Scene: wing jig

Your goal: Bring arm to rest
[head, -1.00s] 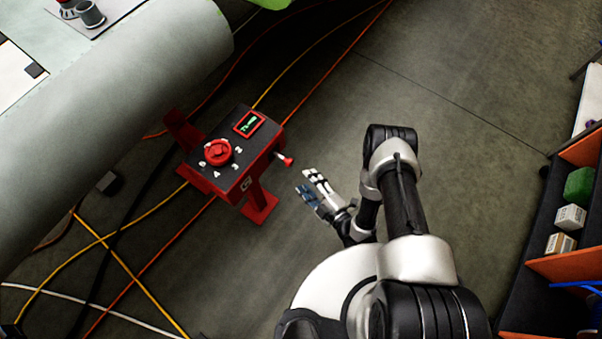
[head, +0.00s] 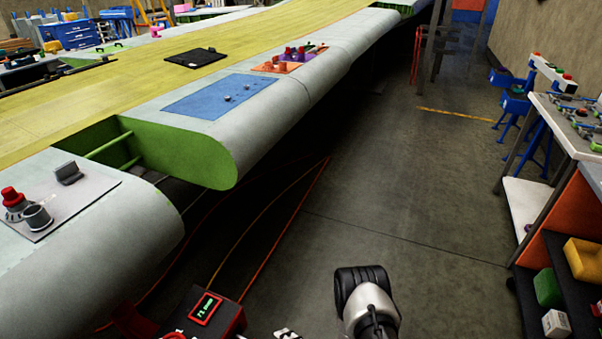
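My arm (head: 367,300) rises into the bottom of the head view, with its black and silver elbow over the floor. Only a small white and black tip of my gripper (head: 287,334) shows at the bottom edge, just right of the red control box (head: 213,312). The rest of the gripper is below the picture, so I cannot see its fingers or whether it holds anything. The box has a small green-lit display. Its dial is mostly cut off by the bottom edge.
The long wing (head: 290,95) runs along the left, with a blue panel (head: 220,97) and an orange panel (head: 285,64) on it. Orange and yellow cables lie on the floor. A shelf unit (head: 560,240) and a table (head: 570,125) stand at right. The central aisle floor (head: 420,170) is clear.

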